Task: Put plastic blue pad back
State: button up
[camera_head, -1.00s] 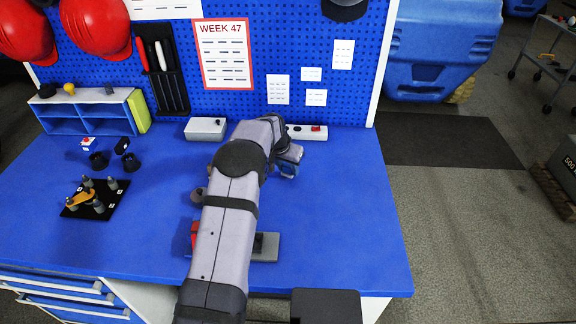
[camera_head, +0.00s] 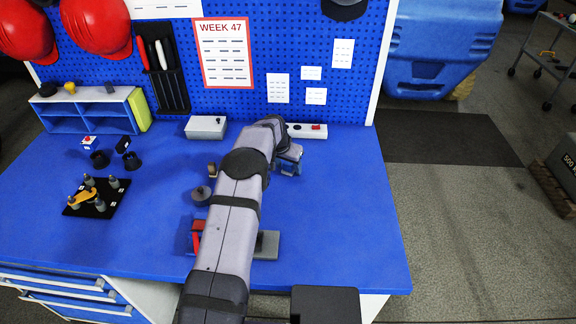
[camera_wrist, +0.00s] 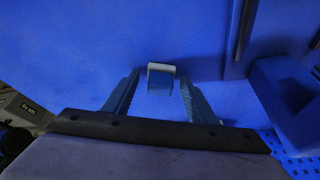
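A small block (camera_wrist: 161,80) with a pale top edge and a blue face shows in the wrist view. It looks like the blue pad, but I cannot tell for sure. My gripper (camera_wrist: 160,90) is open, with one finger on each side of the block and gaps between. In the head view my gripper (camera_head: 289,160) is over the right half of the blue table, short of the white box with a red switch. My arm hides part of the fixture with the red handle (camera_head: 196,240) and grey plate (camera_head: 267,245) at the front.
A dark round weight (camera_head: 201,196) and a small brown piece (camera_head: 211,170) lie left of my arm. A black plate (camera_head: 97,198) with pegs, black cups (camera_head: 100,159) and a blue shelf (camera_head: 85,117) are farther left. A grey box (camera_head: 206,127) stands at the back. The table's right side is clear.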

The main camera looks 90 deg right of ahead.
jog(key=shift+r, duration=0.1)
jog(key=shift+r, duration=0.15)
jog(key=shift+w+a+r+b, duration=0.15)
jog(key=shift+a+r+b, duration=0.2)
jog(key=shift+r+b, duration=0.1)
jog(key=shift+w+a+b, duration=0.6)
jog(key=shift+w+a, duration=0.1)
jog(key=shift+a, duration=1.1)
jog(key=shift+w+a+b, duration=0.65)
jog(key=shift+w+a, duration=0.1)
jog(key=shift+a, duration=1.1)
jog(key=shift+w+a+b, duration=0.6)
jog(key=shift+w+a, duration=0.1)
jog(key=shift+a, duration=1.1)
jog(key=shift+r, duration=0.1)
